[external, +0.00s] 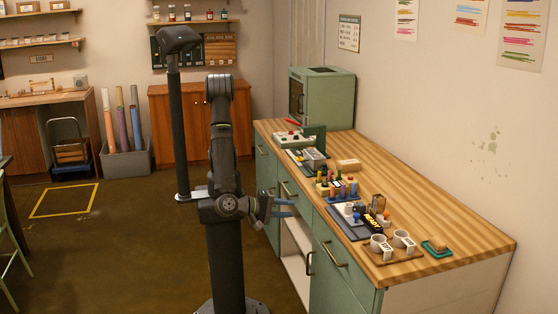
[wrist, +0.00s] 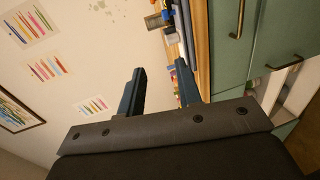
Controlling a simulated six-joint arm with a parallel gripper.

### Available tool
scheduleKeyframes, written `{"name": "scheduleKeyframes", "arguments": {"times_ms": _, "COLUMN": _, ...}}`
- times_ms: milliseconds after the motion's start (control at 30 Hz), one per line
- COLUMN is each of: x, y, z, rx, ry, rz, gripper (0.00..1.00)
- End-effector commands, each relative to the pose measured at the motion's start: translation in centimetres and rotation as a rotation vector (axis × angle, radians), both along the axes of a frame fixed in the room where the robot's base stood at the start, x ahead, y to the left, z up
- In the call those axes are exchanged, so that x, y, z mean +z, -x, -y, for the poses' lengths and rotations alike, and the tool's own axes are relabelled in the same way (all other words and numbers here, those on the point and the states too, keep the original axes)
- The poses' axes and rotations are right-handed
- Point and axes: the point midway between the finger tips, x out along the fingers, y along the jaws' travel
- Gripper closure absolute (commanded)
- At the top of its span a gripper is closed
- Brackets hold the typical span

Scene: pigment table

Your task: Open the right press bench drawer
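The press bench is a green cabinet with a wooden top (external: 470,232). Its right drawer (external: 345,268) is at the near end, its front flush with the cabinet, with a brass bar handle (external: 333,254). In the wrist view, which is turned on its side, the green drawer front (wrist: 222,60) and a brass handle (wrist: 238,20) show at upper right. My gripper (external: 287,208) is beside the bench front, left of the right drawer and apart from its handle. In the wrist view its two dark fingers (wrist: 160,68) are spread, with nothing between them.
Another drawer (external: 290,192) and an open shelf (external: 294,255) are to the left. A door handle (external: 310,263) is below the right drawer. Cups on a wooden tray (external: 408,258), stamps and bottles stand on the top. The floor before the bench is clear.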

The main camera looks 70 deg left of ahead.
Motion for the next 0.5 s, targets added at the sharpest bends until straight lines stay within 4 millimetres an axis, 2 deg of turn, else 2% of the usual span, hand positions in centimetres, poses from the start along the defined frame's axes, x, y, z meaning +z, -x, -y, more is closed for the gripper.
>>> {"name": "scheduleKeyframes", "arguments": {"times_ms": 33, "x": -2.4, "y": 0.0, "z": 0.0, "rx": 0.000, "ry": -0.012, "rz": 0.002, "gripper": 0.68}}
{"name": "scheduleKeyframes", "arguments": {"times_ms": 300, "x": -12.6, "y": 0.0, "z": -0.1, "rx": 0.000, "ry": -0.008, "rz": 0.002, "gripper": 0.68}}
{"name": "scheduleKeyframes", "arguments": {"times_ms": 400, "x": -15.6, "y": 0.0, "z": 0.0, "rx": 0.000, "ry": -0.005, "rz": 0.001, "gripper": 0.68}}
{"name": "scheduleKeyframes", "arguments": {"times_ms": 500, "x": -17.8, "y": 0.0, "z": 0.0, "rx": -0.001, "ry": -0.003, "rz": 0.001, "gripper": 0.68}}
